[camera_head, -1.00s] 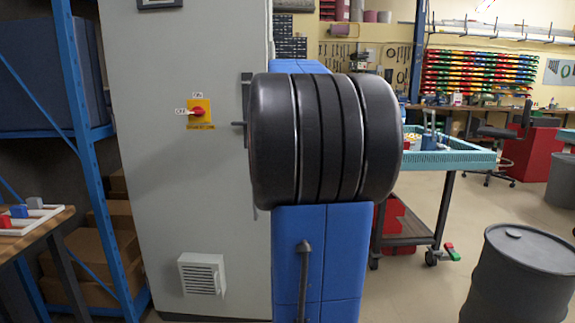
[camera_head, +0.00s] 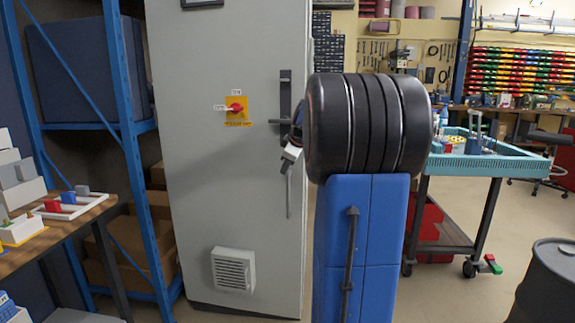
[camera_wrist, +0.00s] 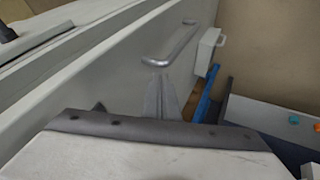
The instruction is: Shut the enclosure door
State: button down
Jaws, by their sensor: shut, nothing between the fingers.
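The tall grey enclosure door (camera_head: 225,190) fills the middle left of the head view. It bears a red and yellow switch (camera_head: 236,109), a black latch handle (camera_head: 285,105) and a slim silver pull handle (camera_head: 289,188) near its right edge. I cannot tell how far the door stands from its frame. My gripper (camera_head: 292,152) is mostly hidden behind my black arm joint, close to the door's right edge by the handles. In the wrist view my gripper's fingers (camera_wrist: 161,98) are together and empty, near the silver handle (camera_wrist: 172,45) and the grey panel.
A blue rack (camera_head: 126,130) and a wooden table (camera_head: 60,232) with small blocks stand left. A vent box (camera_head: 233,270) sticks out low on the door. A turquoise-topped cart (camera_head: 480,163) and a dark barrel (camera_head: 548,285) stand right, with open floor between them.

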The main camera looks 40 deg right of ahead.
jog(key=shift+w+d, duration=0.75)
jog(key=shift+d, duration=0.2)
